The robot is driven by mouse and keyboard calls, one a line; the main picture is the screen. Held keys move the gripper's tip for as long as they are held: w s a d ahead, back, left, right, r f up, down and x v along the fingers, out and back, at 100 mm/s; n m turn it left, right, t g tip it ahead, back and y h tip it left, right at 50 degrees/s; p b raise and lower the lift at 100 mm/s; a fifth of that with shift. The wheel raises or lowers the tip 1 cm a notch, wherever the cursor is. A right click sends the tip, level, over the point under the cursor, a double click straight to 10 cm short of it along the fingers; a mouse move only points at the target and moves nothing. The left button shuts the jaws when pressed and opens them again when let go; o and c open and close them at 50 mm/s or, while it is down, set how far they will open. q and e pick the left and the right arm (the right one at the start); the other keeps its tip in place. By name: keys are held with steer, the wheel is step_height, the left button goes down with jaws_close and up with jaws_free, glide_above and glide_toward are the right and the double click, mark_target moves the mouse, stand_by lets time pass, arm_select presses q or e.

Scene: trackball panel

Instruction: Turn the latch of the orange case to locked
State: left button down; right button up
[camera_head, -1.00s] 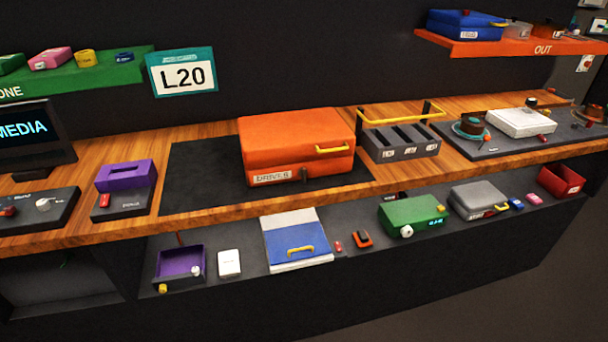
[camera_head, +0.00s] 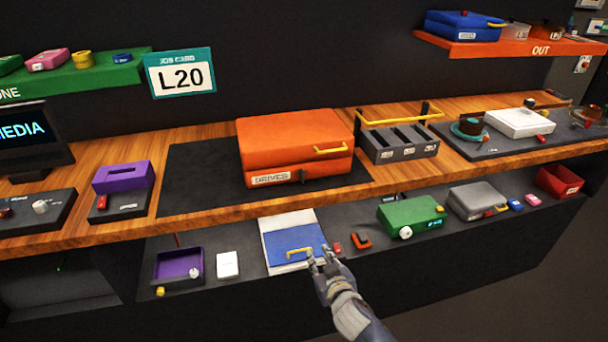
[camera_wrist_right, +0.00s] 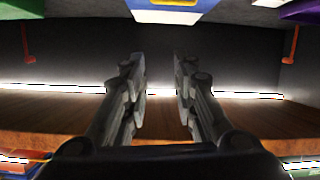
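The orange case (camera_head: 290,140) sits closed on a dark mat on the wooden counter, in the middle of the head view. It has a yellow handle on its lid and a label reading DRIVES on its front. A small dark latch (camera_head: 302,176) is on the front, right of the label; its exact setting is too small to tell. My right gripper (camera_head: 321,256) is in front of the lower shelf, below the case and clear of it. Its two fingers are apart and empty in the right wrist view (camera_wrist_right: 160,85). My left gripper is not in view.
A blue and white case (camera_head: 293,232) with a yellow handle lies on the lower shelf by my right gripper. A grey slotted rack (camera_head: 400,148) with a yellow bar stands right of the orange case. The dark mat (camera_head: 195,185) is bare on the left.

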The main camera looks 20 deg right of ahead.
mark_target(303, 172)
step_height(303, 172, up, 20)
steer(key=w+a+m+t, duration=0.1)
steer(key=w+t, duration=0.1)
steer(key=t, duration=0.2)
steer(key=w, duration=0.7)
steer(key=w+p, duration=0.1)
steer(key=w, duration=0.2)
steer(key=shift+w+d+f, duration=0.2)
steer(key=shift+w+d, duration=0.1)
jaws_close()
